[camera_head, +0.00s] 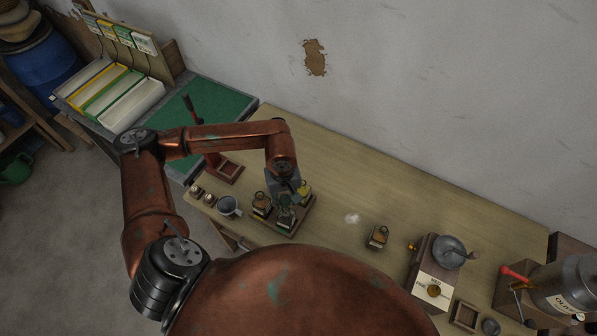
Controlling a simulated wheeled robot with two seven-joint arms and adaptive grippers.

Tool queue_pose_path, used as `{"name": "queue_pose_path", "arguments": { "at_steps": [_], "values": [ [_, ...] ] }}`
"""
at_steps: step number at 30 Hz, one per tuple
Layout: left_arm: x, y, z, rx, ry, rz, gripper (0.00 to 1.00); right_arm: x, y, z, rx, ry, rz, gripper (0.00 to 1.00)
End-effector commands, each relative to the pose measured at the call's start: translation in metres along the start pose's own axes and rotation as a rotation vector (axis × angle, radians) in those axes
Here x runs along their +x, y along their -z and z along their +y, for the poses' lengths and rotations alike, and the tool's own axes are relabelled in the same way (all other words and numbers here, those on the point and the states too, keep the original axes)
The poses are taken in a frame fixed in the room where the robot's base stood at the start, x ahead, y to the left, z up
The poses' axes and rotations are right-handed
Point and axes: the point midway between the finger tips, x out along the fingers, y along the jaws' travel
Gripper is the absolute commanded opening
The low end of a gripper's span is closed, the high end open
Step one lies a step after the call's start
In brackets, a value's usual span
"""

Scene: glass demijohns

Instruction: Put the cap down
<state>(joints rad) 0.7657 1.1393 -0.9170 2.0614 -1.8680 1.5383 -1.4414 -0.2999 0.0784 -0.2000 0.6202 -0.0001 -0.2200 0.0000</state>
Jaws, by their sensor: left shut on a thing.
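My left gripper (287,193) is over a small wooden tray (293,228) on the bench. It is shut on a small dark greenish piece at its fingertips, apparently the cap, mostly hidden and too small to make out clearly. Just below it in the tray stands a small glass bottle (286,217); I cannot tell whether the piece touches it. A bottle with a brown top (262,203) stands to its left and one with a yellowish top (305,190) to its right. Another brown-topped bottle (377,236) stands apart on the bench. My right gripper is out of view.
A grey mug (229,206) and small pots (203,193) stand left of the tray. A grinder (447,252) and a metal olive canister (566,286) are at the right. A pale patch (352,218) lies on the bench (400,200), which is otherwise clear towards the wall.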

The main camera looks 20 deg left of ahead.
Motion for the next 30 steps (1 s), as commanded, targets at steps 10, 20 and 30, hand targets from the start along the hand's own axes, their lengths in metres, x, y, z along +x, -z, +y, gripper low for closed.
{"name": "queue_pose_path", "arguments": {
  "at_steps": [10,20,30],
  "values": [
    [0.003,0.003,0.006,0.063,-0.001,0.002,0.0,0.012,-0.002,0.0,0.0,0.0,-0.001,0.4],
    [0.004,0.011,0.036,0.508,-0.002,0.003,0.0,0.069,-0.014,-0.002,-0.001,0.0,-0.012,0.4],
    [-0.004,0.011,0.045,0.691,0.001,-0.001,0.0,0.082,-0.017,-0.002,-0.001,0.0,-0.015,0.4]
  ]
}}
